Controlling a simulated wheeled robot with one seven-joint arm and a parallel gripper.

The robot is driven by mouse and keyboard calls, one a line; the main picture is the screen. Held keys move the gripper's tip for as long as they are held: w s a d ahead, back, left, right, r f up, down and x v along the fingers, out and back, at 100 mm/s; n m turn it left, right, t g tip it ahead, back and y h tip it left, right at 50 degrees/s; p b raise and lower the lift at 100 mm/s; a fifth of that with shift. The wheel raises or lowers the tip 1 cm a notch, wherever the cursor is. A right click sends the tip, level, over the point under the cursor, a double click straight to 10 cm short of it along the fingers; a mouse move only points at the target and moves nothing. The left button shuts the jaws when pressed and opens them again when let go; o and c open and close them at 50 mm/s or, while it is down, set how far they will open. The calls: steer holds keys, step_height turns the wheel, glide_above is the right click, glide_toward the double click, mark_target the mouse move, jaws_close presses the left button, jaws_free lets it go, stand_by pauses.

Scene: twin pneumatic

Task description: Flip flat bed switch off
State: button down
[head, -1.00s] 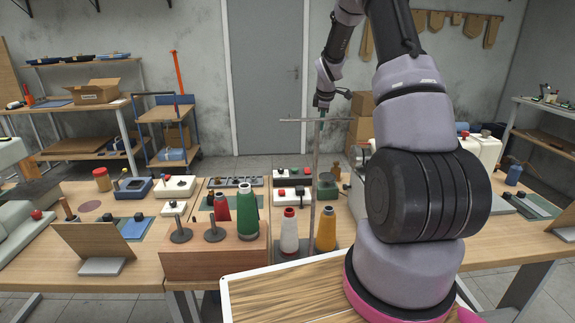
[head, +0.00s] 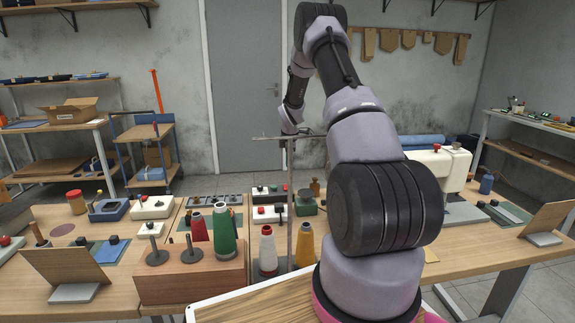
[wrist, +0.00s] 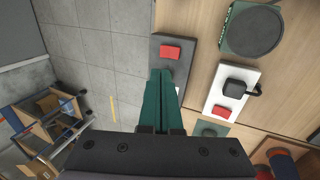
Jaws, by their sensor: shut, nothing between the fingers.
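My gripper (wrist: 161,76) is in the wrist view, its green fingers shut with nothing between them. Its tips reach over a dark grey switch box (wrist: 157,45) with a red button (wrist: 171,52). They cover part of this box, and I cannot tell whether they touch it. To the right lies a white switch box (wrist: 216,100) with a black knob (wrist: 234,88) and a red button (wrist: 221,111). In the head view the white box (head: 270,213) shows behind the cones; the fingertips are not clear there. No label shows which box is the flat bed switch.
A green base with a dark round plate (wrist: 256,30) is near the boxes. A metal thread stand (head: 291,180) rises before the arm, among red, white and yellow cones. A white sewing machine (head: 437,165) stands at the right. Floor lies beyond the table edge.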

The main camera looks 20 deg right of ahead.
steer(key=x, duration=1)
steer(key=shift+w+f, duration=0.15)
steer(key=shift+f, duration=0.2)
steer(key=shift+w+f, duration=0.1)
steer(key=shift+f, duration=0.2)
steer(key=shift+w+d+f, duration=0.15)
steer(key=shift+w+f, duration=0.05)
steer(key=shift+f, duration=0.05)
steer(key=shift+s, duration=0.15)
